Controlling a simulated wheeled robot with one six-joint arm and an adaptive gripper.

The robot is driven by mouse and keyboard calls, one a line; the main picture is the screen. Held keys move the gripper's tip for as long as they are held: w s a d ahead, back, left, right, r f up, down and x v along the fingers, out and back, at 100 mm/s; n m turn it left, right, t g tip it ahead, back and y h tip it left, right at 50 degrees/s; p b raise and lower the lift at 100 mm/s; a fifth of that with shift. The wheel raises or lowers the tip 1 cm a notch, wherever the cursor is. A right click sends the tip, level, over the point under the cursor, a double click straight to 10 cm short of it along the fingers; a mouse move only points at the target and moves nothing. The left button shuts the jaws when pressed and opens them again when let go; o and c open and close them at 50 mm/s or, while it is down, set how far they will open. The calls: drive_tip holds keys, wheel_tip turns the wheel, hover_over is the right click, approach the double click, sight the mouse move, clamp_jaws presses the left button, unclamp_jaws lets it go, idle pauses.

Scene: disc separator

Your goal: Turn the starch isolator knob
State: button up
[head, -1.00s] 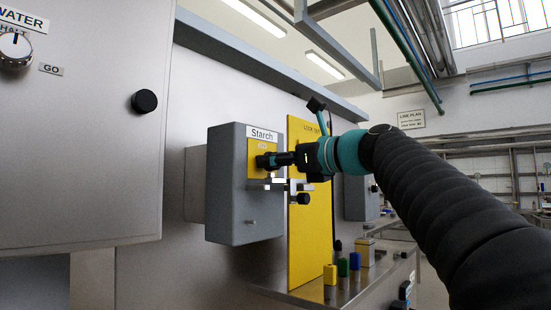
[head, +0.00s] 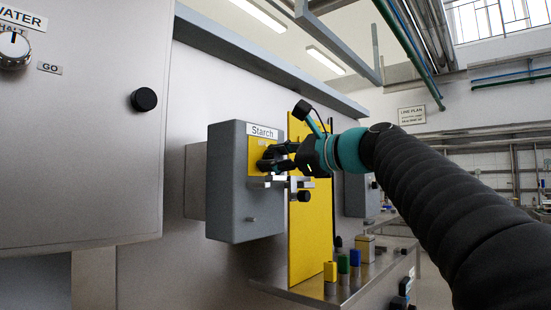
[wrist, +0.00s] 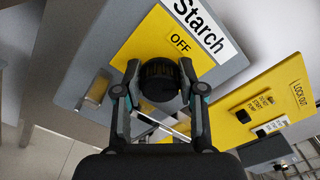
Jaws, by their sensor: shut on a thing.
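The starch isolator is a grey box (head: 231,190) on the steel wall, with a white "Starch" label and a yellow plate (wrist: 150,38). Its black knob (wrist: 158,82) stands on that plate, below the word "OFF" in the wrist view. My gripper (wrist: 158,78) is shut on the knob, one finger on each side of it. In the head view my gripper (head: 272,159) reaches the box front from the right and hides most of the knob. A metal bracket with a dark round end (head: 304,196) sits just below the gripper.
A yellow lock-out board (head: 305,240) stands close to the right of the box. A steel shelf (head: 300,298) below it holds several coloured padlock-like blocks. A water panel with a dial (head: 14,50) is at the left.

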idle(0.4)
drive_tip(key=o, duration=1.1)
drive_tip(key=shift+a, duration=0.1)
drive_tip(key=shift+o, duration=0.2)
drive_tip(key=m, duration=0.4)
drive_tip(key=shift+m, duration=0.3)
drive_tip(key=m+b, duration=0.1)
drive_tip(key=m, duration=0.3)
drive_tip(key=shift+w, duration=0.1)
drive_tip(key=v, duration=1.4)
drive_tip(key=s+f+n+g+h, duration=0.1)
drive_tip(key=s+f+n+h, duration=0.1)
drive_tip(key=f, duration=0.6)
drive_tip(key=s+f+n+h+p, duration=0.1)
drive_tip(key=s+f+n+h, duration=0.1)
drive_tip(key=f+n, duration=0.3)
drive_tip(key=s+f+n+g+h+p, duration=0.1)
drive_tip(key=s+f+n+h, duration=0.1)
drive_tip(key=f, duration=1.1)
drive_tip(key=shift+n+g+h, duration=0.3)
drive_tip(key=shift+n+h, duration=0.5)
drive_tip(key=shift+h, duration=0.4)
